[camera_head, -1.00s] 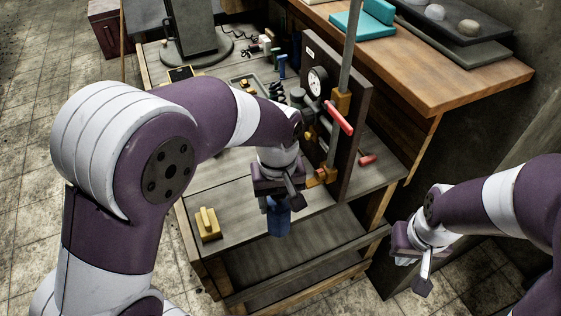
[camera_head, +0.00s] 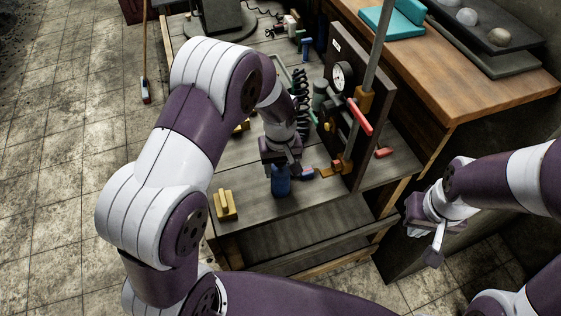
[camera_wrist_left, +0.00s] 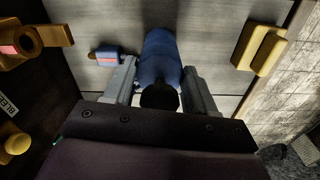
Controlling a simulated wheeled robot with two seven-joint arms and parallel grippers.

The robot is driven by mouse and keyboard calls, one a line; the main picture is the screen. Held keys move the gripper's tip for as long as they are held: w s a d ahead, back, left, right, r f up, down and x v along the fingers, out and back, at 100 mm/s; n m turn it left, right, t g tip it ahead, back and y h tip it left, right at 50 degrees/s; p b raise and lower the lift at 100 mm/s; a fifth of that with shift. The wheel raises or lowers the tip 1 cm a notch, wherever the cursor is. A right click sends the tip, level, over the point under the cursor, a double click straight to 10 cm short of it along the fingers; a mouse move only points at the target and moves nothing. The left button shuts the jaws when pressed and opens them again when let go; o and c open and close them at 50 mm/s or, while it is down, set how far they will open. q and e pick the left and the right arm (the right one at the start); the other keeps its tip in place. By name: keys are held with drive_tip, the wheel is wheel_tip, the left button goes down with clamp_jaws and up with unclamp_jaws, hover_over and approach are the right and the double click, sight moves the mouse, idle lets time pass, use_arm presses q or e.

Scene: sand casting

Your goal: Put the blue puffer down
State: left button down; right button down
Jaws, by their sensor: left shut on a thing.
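The blue puffer (camera_head: 281,181) is in my left gripper (camera_head: 279,166), just above or on the wooden bench top (camera_head: 262,212); I cannot tell whether it touches. In the left wrist view the puffer (camera_wrist_left: 160,62) stands between the two grey fingers of the left gripper (camera_wrist_left: 160,88), with its dark end towards the camera. My right gripper (camera_head: 436,246) hangs at the right, away from the bench; its finger gap does not show clearly.
A yellow block with a handle (camera_head: 225,204) sits left on the bench. A small blue and red item (camera_head: 304,173) lies right of the puffer. A dark upright panel with a gauge (camera_head: 342,76) and a red-handled clamp (camera_head: 360,117) stand at the right. Bench top between is bare.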

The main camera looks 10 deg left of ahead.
use_arm(q)
drive_tip(key=shift+d, duration=0.1)
drive_tip(key=shift+w+f, duration=0.15)
drive_tip(key=shift+w, duration=0.1)
drive_tip(key=shift+c, duration=1.8)
unclamp_jaws()
drive_tip(key=shift+s, duration=0.15)
